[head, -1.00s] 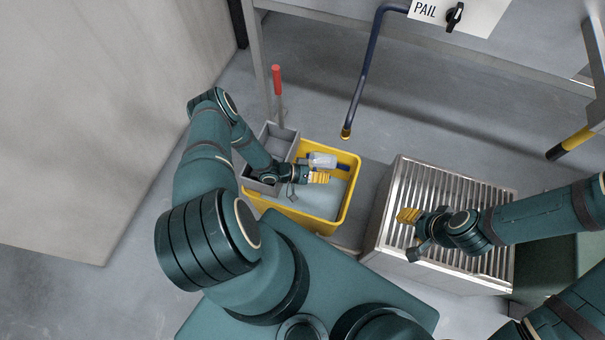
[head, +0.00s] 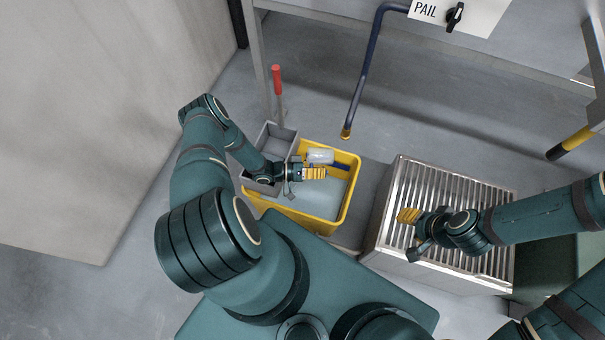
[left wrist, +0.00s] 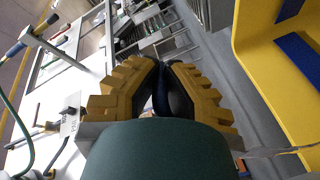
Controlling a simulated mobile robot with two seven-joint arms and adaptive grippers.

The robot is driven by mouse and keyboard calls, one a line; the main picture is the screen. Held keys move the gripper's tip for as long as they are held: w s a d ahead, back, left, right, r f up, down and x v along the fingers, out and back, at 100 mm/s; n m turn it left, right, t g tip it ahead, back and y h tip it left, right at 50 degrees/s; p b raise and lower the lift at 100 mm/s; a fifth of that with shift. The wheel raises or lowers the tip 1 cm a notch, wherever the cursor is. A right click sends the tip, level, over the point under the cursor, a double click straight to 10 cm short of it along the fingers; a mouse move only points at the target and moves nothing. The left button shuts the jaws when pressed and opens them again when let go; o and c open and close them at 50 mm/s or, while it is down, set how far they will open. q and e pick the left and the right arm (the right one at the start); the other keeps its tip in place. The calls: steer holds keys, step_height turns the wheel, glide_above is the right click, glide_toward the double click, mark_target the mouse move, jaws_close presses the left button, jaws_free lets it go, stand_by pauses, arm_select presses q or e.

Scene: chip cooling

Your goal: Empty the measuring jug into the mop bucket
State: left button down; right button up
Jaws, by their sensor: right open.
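The clear measuring jug (head: 320,156) is above the far part of the yellow mop bucket (head: 347,204), beside my left gripper, and looks tipped over. My left gripper (head: 322,173) is over the bucket. In the left wrist view its yellow-padded fingers (left wrist: 162,75) close around a dark blue piece (left wrist: 161,97), which looks like the jug's handle. The jug's body is not clear there. The bucket holds a pale, greyish-blue surface; I cannot tell whether liquid is left in the jug. My right gripper (head: 408,216) is open and empty above the slatted metal stand.
A grey wringer (head: 284,133) sits at the bucket's left side, with a red-handled tool (head: 277,82) rising behind it. A blue pipe (head: 364,70) ends beyond the bucket. The slatted metal stand (head: 398,170) is at the right. Open floor lies behind the bucket.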

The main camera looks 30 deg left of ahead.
arm_select(q)
steer(key=shift+w+d+r+h, duration=0.3)
steer(key=shift+d+r, duration=0.05)
steer(key=shift+r, duration=0.15)
steer(key=shift+w+d+r+t, duration=0.1)
steer(key=shift+d+r+t, duration=0.05)
steer(key=shift+r+t, duration=0.25)
steer(key=shift+r+h, duration=0.25)
steer(key=shift+h, duration=0.15)
